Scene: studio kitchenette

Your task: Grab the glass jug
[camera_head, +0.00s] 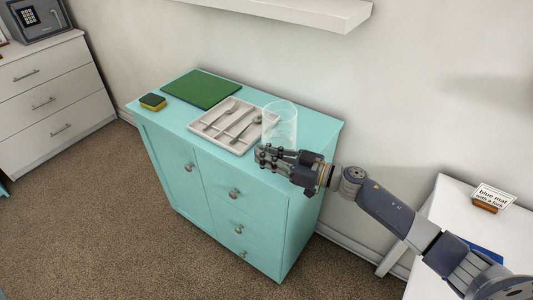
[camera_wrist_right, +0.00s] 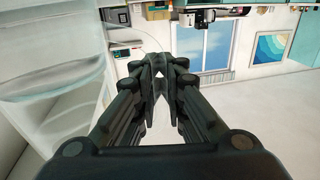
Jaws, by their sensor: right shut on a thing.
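The clear glass jug (camera_head: 281,118) stands on the turquoise cabinet's top, near its right end. My right gripper (camera_head: 264,156) is at the jug's near side, low against it. In the right wrist view the jug (camera_wrist_right: 50,75) fills the left side as pale, see-through glass. There the fingers of my right gripper (camera_wrist_right: 158,74) are drawn close together, shut on part of the jug. Which part they grip is hard to make out through the clear glass. My left gripper is not in view.
A cutlery tray (camera_head: 212,134) with utensils lies just left of the jug. A green mat (camera_head: 202,89) and a sponge (camera_head: 152,102) lie farther left on the cabinet (camera_head: 318,129). A white shelf (camera_head: 300,10) hangs above. A white table (camera_head: 455,200) with a sign stands right.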

